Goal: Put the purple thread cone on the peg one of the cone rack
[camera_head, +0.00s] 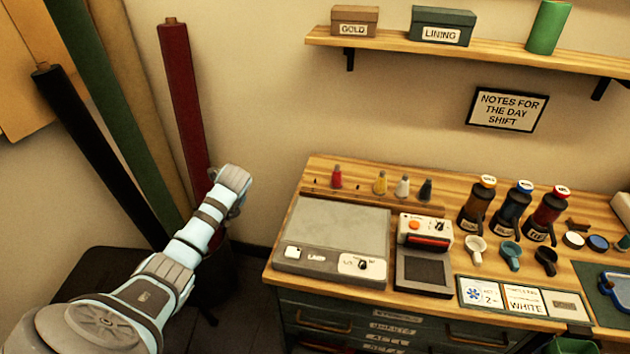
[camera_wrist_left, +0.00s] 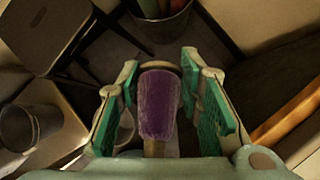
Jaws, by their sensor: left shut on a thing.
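The purple thread cone (camera_wrist_left: 157,105) sits between the two green-padded fingers of my left gripper (camera_wrist_left: 160,72) in the left wrist view, its wide end away from the palm. The gripper is shut on it. In the head view my left gripper (camera_head: 238,192) is left of the table, apart from it, and the cone is hidden there. The cone rack (camera_head: 360,195) appears to be the low wooden strip at the table's back left. Red (camera_head: 336,178), yellow (camera_head: 380,184), white (camera_head: 402,188) and dark (camera_head: 426,190) cones stand along it. A small bare peg shows left of the red cone. My right gripper is out of view.
A grey flat-topped device (camera_head: 335,228) fills the table's front left, before the rack. A red-buttoned device (camera_head: 424,232) and several dark bottles (camera_head: 512,205) stand to the right. Tall fabric rolls (camera_head: 185,105) stand behind my left arm. A shelf (camera_head: 480,57) hangs above.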

